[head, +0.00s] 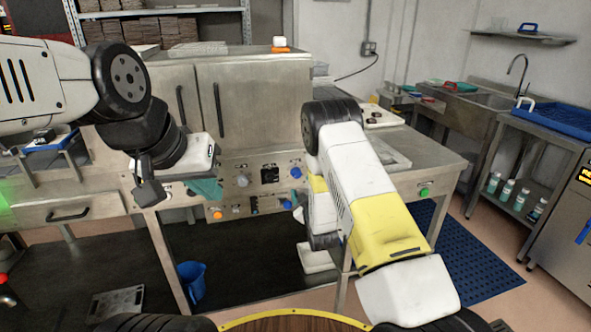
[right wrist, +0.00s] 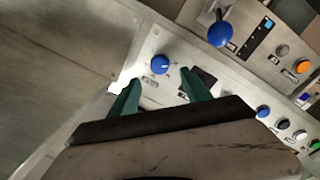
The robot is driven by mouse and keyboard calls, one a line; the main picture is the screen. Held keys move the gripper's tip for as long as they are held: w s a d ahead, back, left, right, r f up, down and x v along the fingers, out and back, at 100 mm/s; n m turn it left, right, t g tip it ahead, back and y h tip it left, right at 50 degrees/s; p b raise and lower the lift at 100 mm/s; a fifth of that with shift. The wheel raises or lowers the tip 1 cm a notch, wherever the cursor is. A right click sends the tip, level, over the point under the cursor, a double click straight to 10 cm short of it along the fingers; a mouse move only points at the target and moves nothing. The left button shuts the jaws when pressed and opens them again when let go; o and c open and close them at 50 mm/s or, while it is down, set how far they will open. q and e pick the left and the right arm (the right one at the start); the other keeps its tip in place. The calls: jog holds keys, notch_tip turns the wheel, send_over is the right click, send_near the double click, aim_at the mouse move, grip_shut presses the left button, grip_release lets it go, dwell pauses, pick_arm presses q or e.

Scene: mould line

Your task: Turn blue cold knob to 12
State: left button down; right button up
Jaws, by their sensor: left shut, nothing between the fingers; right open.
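A round blue knob (right wrist: 160,64) with a pale mark on its face stands on the steel panel in the right wrist view. My right gripper (right wrist: 160,82) is open, its green fingers pointing toward that knob, which lies just beyond and between the tips, apart from them. In the head view a blue knob (head: 296,172) shows on the panel front, left of my right arm. My left gripper (head: 205,188) is shut and empty in front of the panel's left part. The scale and labels are too small to read.
A blue ball-ended lever (right wrist: 220,34) juts out near the knob. An orange button (right wrist: 302,67) and a row of small knobs (right wrist: 283,124) sit on the panels. A grey knob (head: 242,180) is further left. A blue bucket (head: 192,280) stands below.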

aim_at(297, 175)
jog(key=w, duration=0.2)
jog(key=w+a, duration=0.1)
jog(key=w, duration=0.4)
jog(key=shift+w+a, duration=0.25)
grip_shut()
